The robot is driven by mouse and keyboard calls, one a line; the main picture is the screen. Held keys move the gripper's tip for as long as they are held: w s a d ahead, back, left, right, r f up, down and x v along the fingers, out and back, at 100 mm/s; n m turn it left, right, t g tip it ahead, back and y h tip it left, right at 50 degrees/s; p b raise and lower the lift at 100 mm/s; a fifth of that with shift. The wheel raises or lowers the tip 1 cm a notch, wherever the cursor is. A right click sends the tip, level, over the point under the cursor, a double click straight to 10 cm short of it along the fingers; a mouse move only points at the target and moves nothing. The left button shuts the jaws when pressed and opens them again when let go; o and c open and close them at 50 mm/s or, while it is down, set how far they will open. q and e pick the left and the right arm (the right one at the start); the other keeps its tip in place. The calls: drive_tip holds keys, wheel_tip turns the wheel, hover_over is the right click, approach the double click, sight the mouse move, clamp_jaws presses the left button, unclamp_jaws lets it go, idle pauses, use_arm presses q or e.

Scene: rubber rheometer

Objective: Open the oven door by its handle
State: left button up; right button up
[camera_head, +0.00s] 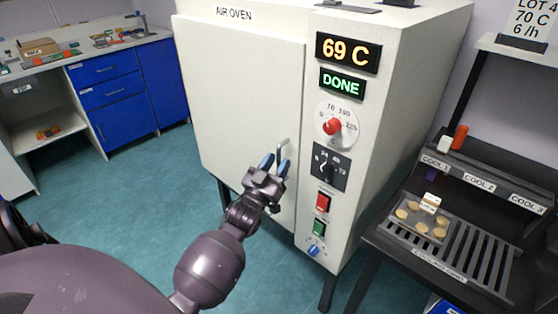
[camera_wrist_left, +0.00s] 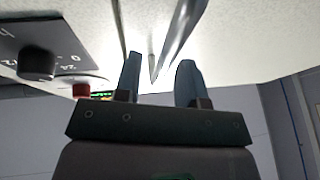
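The white air oven (camera_head: 385,100) stands in the middle of the head view, with its door (camera_head: 240,90) shut. The door's metal handle (camera_head: 283,148) is a slim vertical bar near the door's right edge. My left gripper (camera_head: 276,162) is at the handle's lower part, its two blue-grey fingers pointing up toward it. In the left wrist view the fingers stand apart, and the shiny handle (camera_wrist_left: 180,35) runs into the gap between them. I cannot tell whether a finger touches it. My right gripper is not in view.
The oven's control panel (camera_head: 335,125) with its red knob is just right of the handle; its display reads 69 C and DONE. A dark cooling rack (camera_head: 470,262) with a tray stands at the right. Blue drawers (camera_head: 108,92) stand at the left. The green floor (camera_head: 95,190) between is clear.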

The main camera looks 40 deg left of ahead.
use_arm(q)
drive_tip(key=shift+w+r, duration=0.25)
drive_tip(key=shift+w, duration=0.3)
drive_tip(key=shift+c, duration=0.5)
clamp_jaws()
